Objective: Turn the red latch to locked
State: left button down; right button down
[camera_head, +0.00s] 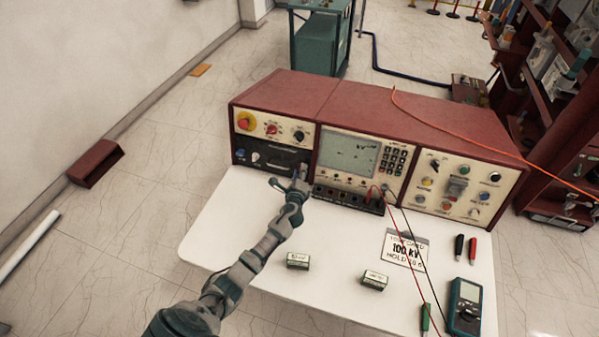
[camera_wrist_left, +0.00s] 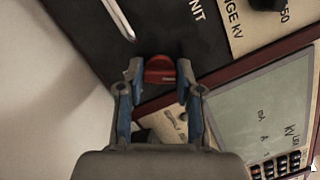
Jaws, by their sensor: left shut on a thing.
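The red latch (camera_wrist_left: 160,68) shows in the left wrist view as a small rounded red handle on the dark panel of the red console (camera_head: 370,105). My left gripper (camera_wrist_left: 158,75) has one fingertip on each side of it and is shut on it. In the head view my left gripper (camera_head: 291,181) is at the lower dark panel, left of the console's screen (camera_head: 347,152). The latch cannot be made out there, behind the fingers. My right gripper is not in view.
Red and black leads (camera_head: 408,235) hang from the console's front across the table's right.

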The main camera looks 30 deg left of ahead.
pick_arm(q)
jog(key=n+g+p, duration=0.1)
jog(key=n, duration=0.2)
jog(key=shift+d+f+n, duration=0.1)
jog(key=shift+f+n, duration=0.05)
jog(key=shift+n, duration=0.15)
jog(key=shift+f+n+g+p, duration=0.15)
jog(key=shift+n+g+p, duration=0.3)
jog(key=shift+n, duration=0.95)
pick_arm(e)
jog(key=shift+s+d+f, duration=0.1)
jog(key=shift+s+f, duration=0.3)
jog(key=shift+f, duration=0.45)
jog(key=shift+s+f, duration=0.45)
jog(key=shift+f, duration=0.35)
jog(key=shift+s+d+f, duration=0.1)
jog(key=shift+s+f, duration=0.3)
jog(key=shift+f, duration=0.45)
pick_arm(q)
jog(key=shift+s, duration=0.1)
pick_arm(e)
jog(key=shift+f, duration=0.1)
pick_arm(q)
jog(key=c, duration=1)
grip_release()
jog(key=shift+c, duration=0.2)
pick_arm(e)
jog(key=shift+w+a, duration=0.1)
